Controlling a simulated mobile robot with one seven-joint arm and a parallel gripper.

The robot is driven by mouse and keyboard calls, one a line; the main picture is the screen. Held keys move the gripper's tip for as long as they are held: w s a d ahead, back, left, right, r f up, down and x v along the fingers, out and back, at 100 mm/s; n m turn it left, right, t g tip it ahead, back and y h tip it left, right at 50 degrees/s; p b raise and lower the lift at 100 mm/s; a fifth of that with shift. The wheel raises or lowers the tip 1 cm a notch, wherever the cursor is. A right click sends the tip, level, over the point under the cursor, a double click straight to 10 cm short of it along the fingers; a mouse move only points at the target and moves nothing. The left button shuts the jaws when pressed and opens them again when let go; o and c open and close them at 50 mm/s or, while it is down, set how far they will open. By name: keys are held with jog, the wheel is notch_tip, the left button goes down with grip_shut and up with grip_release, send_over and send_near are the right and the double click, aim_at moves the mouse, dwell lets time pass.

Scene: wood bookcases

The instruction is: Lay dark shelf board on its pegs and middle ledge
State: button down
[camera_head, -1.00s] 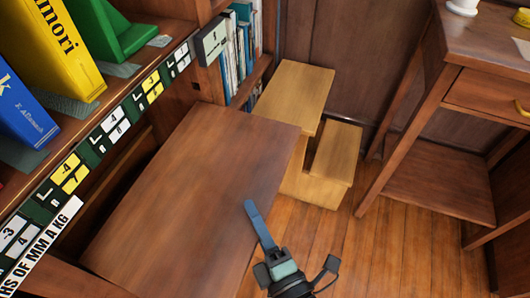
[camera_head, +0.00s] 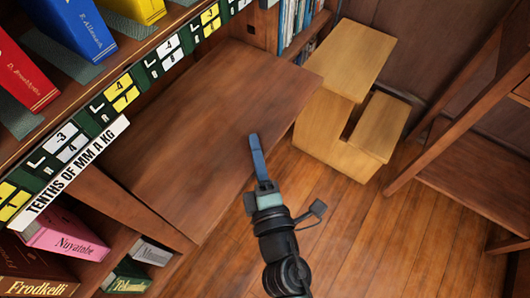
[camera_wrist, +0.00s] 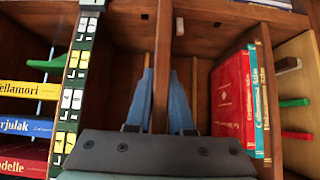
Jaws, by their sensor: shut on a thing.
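The dark shelf board (camera_head: 215,120) is a broad brown panel that lies roughly level in the head view, below the label strip of the bookcase. Its far left part reaches in under that strip. My gripper (camera_head: 258,160) is shut on the board's near edge, with one blue finger lying along its top. In the wrist view the board (camera_wrist: 163,70) shows edge-on as a thin upright strip between my two blue fingers. A small pale peg (camera_wrist: 180,27) shows beside its far end. I cannot tell whether the board touches any peg; the middle ledge is not clearly visible.
The label strip (camera_head: 122,94) and books stand above the board's left side. Books, including a pink one (camera_head: 68,235), sit in a lower compartment. A light wooden step stool (camera_head: 350,110) stands close to the board's right corner. Bare floor (camera_head: 350,220) lies at the front right.

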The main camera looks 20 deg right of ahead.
aim_at(193, 114)
jog(key=shift+w+a+r+b, duration=0.1)
jog(key=shift+w+a+b, duration=0.35)
jog(key=shift+w+a, duration=1.4)
jog(key=shift+w+a+r+b, duration=0.1)
jog(key=shift+w+a+b, duration=0.35)
jog(key=shift+w+a, duration=1.35)
jog(key=shift+w+a+r+b, duration=0.1)
jog(key=shift+w+a+b, duration=0.6)
jog(key=shift+w, duration=1.95)
jog(key=shift+w+a+f+b, duration=0.15)
jog(key=shift+a+f+b, duration=0.05)
jog(key=shift+f+b, duration=0.5)
jog(key=shift+w+a+f+b, duration=0.1)
jog(key=shift+a+f+b, duration=0.1)
jog(key=shift+f+b, duration=0.45)
jog(key=shift+f, duration=0.1)
jog(key=c, duration=0.7)
grip_release()
jog(key=shift+s+f, duration=0.1)
jog(key=shift+f, duration=0.3)
jog(key=s, duration=0.3)
jog(key=s+a, duration=0.1)
jog(key=s, duration=0.7)
jog(key=shift+s+a+r, duration=0.1)
jog(key=shift+s+a, duration=0.05)
jog(key=shift+a, duration=0.1)
jog(key=shift+s+a+r+b, duration=0.15)
jog(key=shift+s+b, duration=0.2)
jog(key=shift+s, duration=0.4)
